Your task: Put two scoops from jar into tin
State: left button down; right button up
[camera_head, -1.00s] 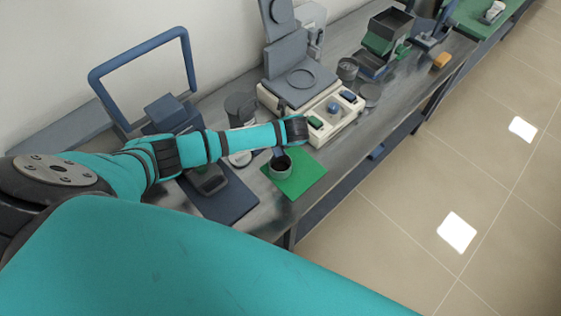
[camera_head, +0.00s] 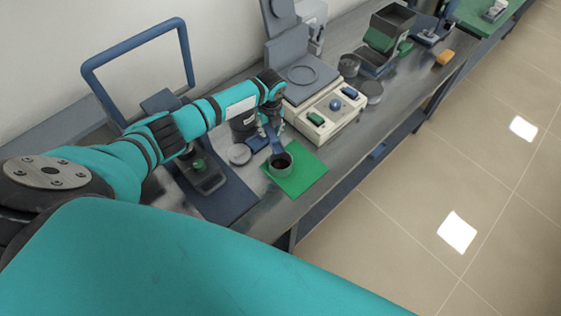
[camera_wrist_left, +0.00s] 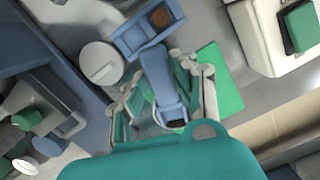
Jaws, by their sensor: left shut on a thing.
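My left gripper (camera_head: 271,128) is above the bench, its fingers pointing down beside the tin. In the left wrist view it (camera_wrist_left: 163,98) is shut on a blue scoop (camera_wrist_left: 158,70), whose cupped end lies between the fingers. The grey tin (camera_head: 282,169) stands upright on a green mat (camera_head: 306,176), its inside dark. The scoop (camera_head: 277,146) is over or at the tin's far rim; I cannot tell whether they touch. A grey jar (camera_head: 241,122) stands behind the gripper, partly hidden by the arm. My right gripper is out of view.
A round grey lid (camera_head: 239,154) lies left of the tin, also in the left wrist view (camera_wrist_left: 101,63). A blue holder (camera_wrist_left: 129,41) is near it. A cream device with coloured buttons (camera_head: 337,117) stands right. A dark blue mat (camera_head: 226,205) lies front left.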

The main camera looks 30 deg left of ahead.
pick_arm(q)
jog(key=shift+d+r, duration=0.1)
jog(key=b, duration=0.1)
jog(key=f+g+h+b, duration=0.1)
jog(key=b, duration=0.1)
jog(key=f+h+b, duration=0.1)
jog(key=b, duration=0.1)
jog(key=shift+w+a+f, duration=0.2)
jog(key=shift+a, duration=0.05)
jog(key=shift+a+f+g+h+b, duration=0.1)
jog(key=shift+g+h+b, duration=0.3)
jog(key=shift+b, duration=0.7)
jog(key=shift+r+p, duration=1.7)
jog(key=shift+r, duration=0.4)
